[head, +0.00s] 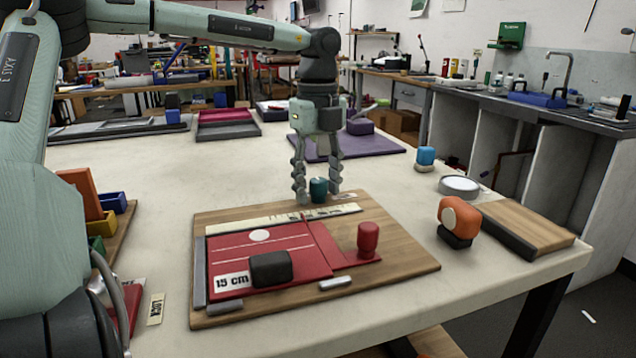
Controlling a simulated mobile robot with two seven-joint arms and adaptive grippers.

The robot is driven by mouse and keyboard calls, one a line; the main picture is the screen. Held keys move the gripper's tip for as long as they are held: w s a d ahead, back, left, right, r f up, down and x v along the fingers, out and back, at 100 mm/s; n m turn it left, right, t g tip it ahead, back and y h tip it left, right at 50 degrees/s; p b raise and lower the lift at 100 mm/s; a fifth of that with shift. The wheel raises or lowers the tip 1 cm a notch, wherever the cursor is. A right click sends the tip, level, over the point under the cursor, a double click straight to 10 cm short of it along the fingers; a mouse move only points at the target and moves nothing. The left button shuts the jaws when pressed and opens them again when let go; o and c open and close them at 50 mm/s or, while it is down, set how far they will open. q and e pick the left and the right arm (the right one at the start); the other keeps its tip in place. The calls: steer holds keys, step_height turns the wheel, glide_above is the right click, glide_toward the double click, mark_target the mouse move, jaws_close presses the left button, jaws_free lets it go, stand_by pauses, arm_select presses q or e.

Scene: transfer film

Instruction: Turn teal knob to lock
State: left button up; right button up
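The teal knob (319,189) stands upright at the back edge of a wooden board (410,262), with a small pale label (345,196) just right of it. My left gripper (319,194) points straight down over it, with one finger on each side of the knob. The fingers look spread, with small gaps to the knob; contact is not visible. My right gripper is out of view.
The board carries a red plate (285,243), a black block (270,269), a red knob (368,240) and a "15 cm" label (232,281). An orange-and-black object (459,218), a white round dish (459,186) and a blue-topped piece (426,156) stand to the right.

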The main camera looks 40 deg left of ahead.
arm_select(q)
jaws_close()
